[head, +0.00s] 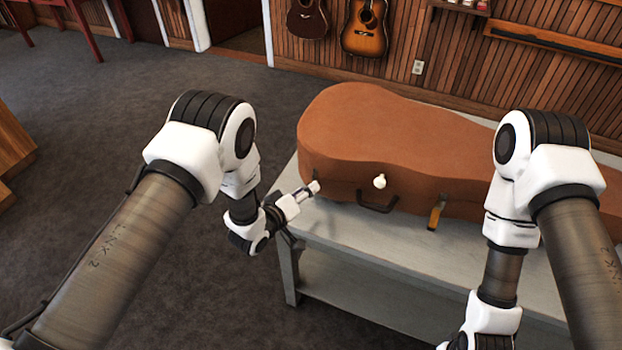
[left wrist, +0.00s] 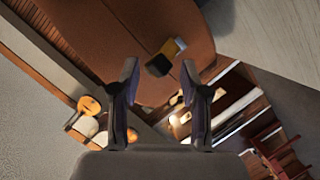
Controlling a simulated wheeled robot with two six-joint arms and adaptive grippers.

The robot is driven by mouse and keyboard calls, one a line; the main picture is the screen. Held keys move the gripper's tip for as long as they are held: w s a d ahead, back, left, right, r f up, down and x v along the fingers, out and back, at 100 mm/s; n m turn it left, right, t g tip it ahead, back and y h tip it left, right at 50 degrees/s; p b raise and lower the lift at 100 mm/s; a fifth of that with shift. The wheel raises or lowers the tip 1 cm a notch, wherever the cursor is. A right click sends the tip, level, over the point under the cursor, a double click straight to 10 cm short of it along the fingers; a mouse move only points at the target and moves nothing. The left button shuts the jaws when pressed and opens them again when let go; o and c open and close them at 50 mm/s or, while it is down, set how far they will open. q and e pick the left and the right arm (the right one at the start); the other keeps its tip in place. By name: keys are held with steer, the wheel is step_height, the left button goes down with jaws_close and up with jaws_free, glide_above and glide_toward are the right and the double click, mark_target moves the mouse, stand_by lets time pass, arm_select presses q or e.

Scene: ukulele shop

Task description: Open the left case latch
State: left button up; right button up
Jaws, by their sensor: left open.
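A brown instrument case (head: 390,135) lies closed on a grey table (head: 330,238). My left gripper (head: 311,189) is at the case's front left side and hides the left latch in the head view. In the left wrist view the left latch (left wrist: 166,56), dark with a yellowish plate, is just beyond the gap between the open, empty fingers (left wrist: 159,66). I cannot tell whether they touch it. The right latch (head: 436,212) hangs as a yellowish tab on the case front. My right gripper is out of view below the head picture.
A dark handle (head: 377,202) and a pale round knob (head: 379,181) are on the case front. Guitars (head: 365,27) hang on the wood-panelled wall behind. Dark carpet (head: 100,110) to the left of the table is clear.

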arm_select(q)
steer(key=x, duration=0.3)
jaws_close()
steer(key=shift+s+f+t+b, duration=0.15)
steer(key=shift+f+t+b, duration=0.25)
steer(key=shift+b, duration=0.2)
steer(key=t+h+b, duration=0.1)
steer(key=b, duration=0.2)
steer(key=f+m+t+h+b, duration=0.1)
steer(key=t+b, duration=0.1)
steer(key=b, duration=0.2)
steer(key=f+t+h+b, duration=0.1)
steer(key=t+b, duration=0.1)
steer(key=b, duration=0.2)
steer(key=shift+s+a+h, duration=0.2)
steer(key=shift+s+h, duration=0.1)
steer(key=shift+s, duration=0.1)
steer(key=shift+r, duration=0.15)
